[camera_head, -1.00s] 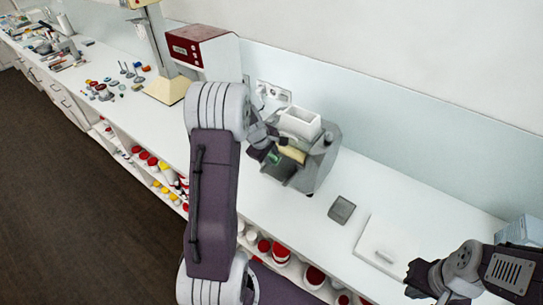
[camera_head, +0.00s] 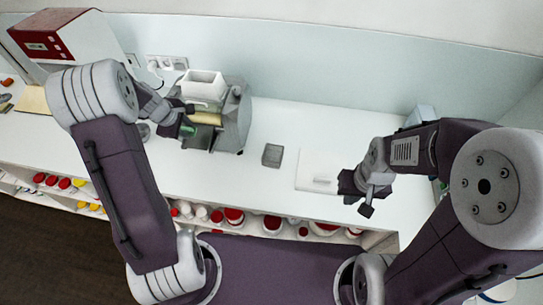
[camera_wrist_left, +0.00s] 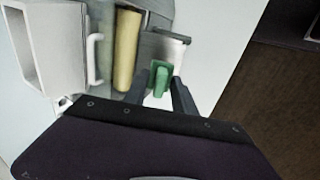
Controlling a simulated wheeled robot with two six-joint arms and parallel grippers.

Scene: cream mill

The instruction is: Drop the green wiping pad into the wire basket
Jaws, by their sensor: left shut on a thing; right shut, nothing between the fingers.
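The green wiping pad (camera_head: 187,131) is in my left gripper (camera_head: 188,118), beside the front of the grey mill (camera_head: 233,118). In the left wrist view, the pad (camera_wrist_left: 161,78) sits between the two dark fingertips, next to the mill's cream roller. My left gripper is shut on it; whether the pad touches the mill I cannot tell. My right gripper (camera_head: 362,198) is shut and empty, above the counter near the white board. I cannot make out the wire basket in these views.
The mill has a white hopper (camera_head: 204,85) on top. A small grey square (camera_head: 272,155) and a white board (camera_head: 317,170) lie to its right on the white counter (camera_head: 290,120). A red and white machine (camera_head: 62,38) stands at left. Tubs fill the shelf below.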

